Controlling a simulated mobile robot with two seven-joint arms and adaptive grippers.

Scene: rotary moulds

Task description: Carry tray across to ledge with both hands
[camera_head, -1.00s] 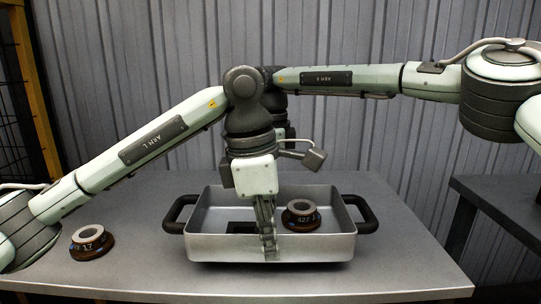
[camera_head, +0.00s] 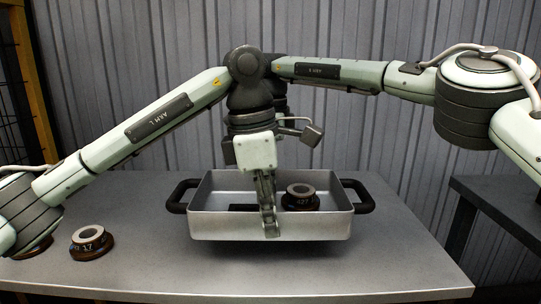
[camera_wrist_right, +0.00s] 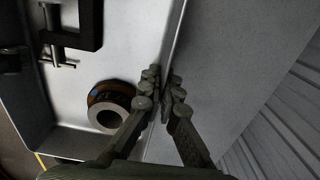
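The grey metal tray (camera_head: 215,228) with black side handles is level and held just above the table, with a dark shadow beneath it. My left gripper (camera_head: 268,226) points down over the near wall and is shut on it, one finger outside. My right gripper is mostly hidden behind the left one in the head view. In the right wrist view its fingers (camera_wrist_right: 163,86) straddle the tray's opposite wall and look shut on it. The ledge (camera_head: 505,195) is a dark surface at the right, apart from the table.
A ring-shaped mould (camera_head: 300,198) and a dark square-cornered piece (camera_wrist_right: 87,32) are in the tray. A mould marked 17 (camera_head: 91,243) stands on the table (camera_head: 170,275) at left; another is partly hidden by my left arm. A gap separates table and ledge.

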